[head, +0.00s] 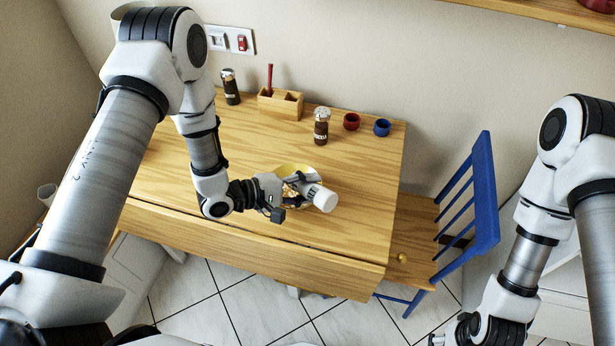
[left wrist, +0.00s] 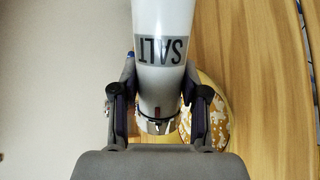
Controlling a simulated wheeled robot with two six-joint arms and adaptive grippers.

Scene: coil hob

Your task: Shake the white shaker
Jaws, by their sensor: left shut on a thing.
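The white shaker (head: 324,200) lies tilted on its side in my left gripper (head: 291,191), above the table. In the left wrist view, the white shaker (left wrist: 165,18) bears an upside-down SALT label, and my left gripper's fingers (left wrist: 160,105) close on it from both sides. Its metallic end shows between the fingers. A yellow dish (head: 292,170) with mottled food is beneath and behind the gripper, partly hidden by it. The food also shows in the left wrist view (left wrist: 212,125). My right gripper (head: 455,335) is only partly seen at the bottom edge.
On the wooden table (head: 240,135) stand a dark shaker (head: 230,87), a wooden holder (head: 281,104) with a red-handled item, another dark shaker (head: 321,126), a red cup (head: 351,121) and a blue cup (head: 382,127). A blue chair (head: 484,190) stands at right.

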